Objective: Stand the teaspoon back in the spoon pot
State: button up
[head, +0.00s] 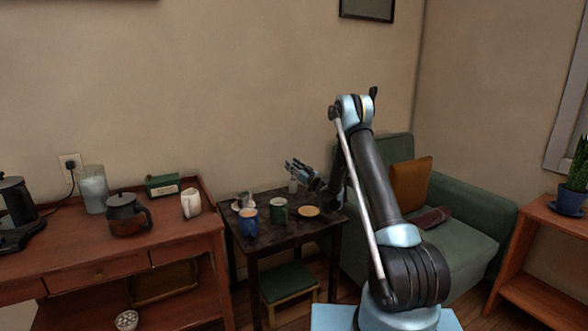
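My gripper (294,167) reaches left above the far side of a small dark table. It is too small in view to tell whether its fingers are open or shut. A small pale upright object (292,187) shows just below it; I cannot tell whether this is the spoon pot or whether the two touch. A small saucer or dish (236,206) with something on it is at the table's back left. I cannot make out the teaspoon in this view.
The dark table (265,239) also holds a blue mug (250,222), a green mug (279,211) and a round tan coaster (309,212). A wooden sideboard (110,257) with a dark teapot (127,215) and white jug (191,203) stands left. A green armchair (465,250) is right.

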jog(key=v, duration=1.1)
jog(key=shift+s+d+f, duration=0.15)
jog(key=shift+s+d, duration=0.05)
jog(key=shift+s, duration=0.05)
dwell(0.3)
jog(key=s+r+g, duration=0.4)
jog(key=s+r, duration=0.4)
jog(key=r, duration=0.4)
jog(key=s+d+r+g+h, duration=0.1)
jog(key=s+r+g+h, duration=0.1)
jog(key=s, duration=0.5)
jog(key=s+d+r+g+h, duration=0.1)
jog(key=s+d+r+h, duration=0.1)
jog(key=s, duration=0.4)
jog(key=s+d+f+m+g+h, duration=0.1)
jog(key=s+d+f+m+h, duration=0.2)
jog(key=s+d, duration=0.4)
jog(key=s+d+f+m+g+h, duration=0.2)
jog(key=s+d, duration=0.5)
jog(key=s, duration=1.1)
jog(key=s+d+f+m+g+h, duration=0.2)
jog(key=s+d+f+h, duration=0.3)
jog(key=s, duration=0.8)
jog(key=d+m, duration=0.1)
jog(key=d, duration=0.1)
jog(key=shift+s+d+f+m, duration=0.3)
jog(key=shift+s+f+m, duration=0.05)
jog(key=shift+f+m, duration=0.05)
